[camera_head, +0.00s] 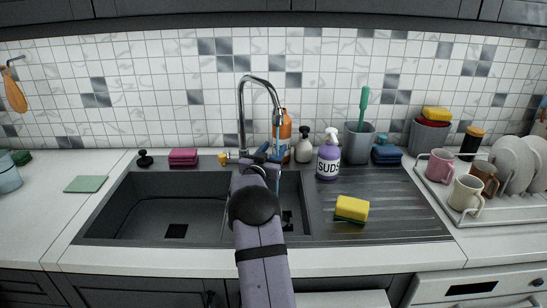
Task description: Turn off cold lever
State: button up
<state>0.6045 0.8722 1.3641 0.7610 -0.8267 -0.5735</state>
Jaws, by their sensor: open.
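The chrome faucet (243,112) rises behind the sink and its spout curves to the right. A thin bluish stream of water (277,150) appears to run down from the spout. My gripper (265,153) is open just right of the faucet's base, in front of the back wall. It covers the right side of the base, and I cannot make out the cold lever there or tell whether my gripper touches it.
The double sink (150,205) lies below my arm. An orange bottle (285,130), a pump bottle (304,147) and a purple soap bottle (328,160) stand close right of my gripper. A yellow sponge (351,209) lies on the drainboard (400,222). The left counter is mostly free.

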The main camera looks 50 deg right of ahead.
notch_tip(320, 180, up, 7)
dwell(0.3)
jog(key=shift+s, duration=0.1)
jog(key=c, duration=1)
jog(key=shift+s+d+f+m, duration=0.1)
jog(key=shift+s+f+m, duration=0.1)
jog(key=shift+m, duration=0.1)
grip_shut()
jog(key=s+a+f+m+t+y+b, duration=0.1)
jog(key=s+a+f+m+t, duration=0.3)
jog(key=s+f+m, duration=0.6)
jog(key=s+m+y, duration=0.1)
jog(key=m, duration=0.2)
jog(key=shift+s+f+m+t+y, duration=0.15)
jog(key=shift+s+m+t+y, duration=0.15)
jog(key=shift+y, duration=0.1)
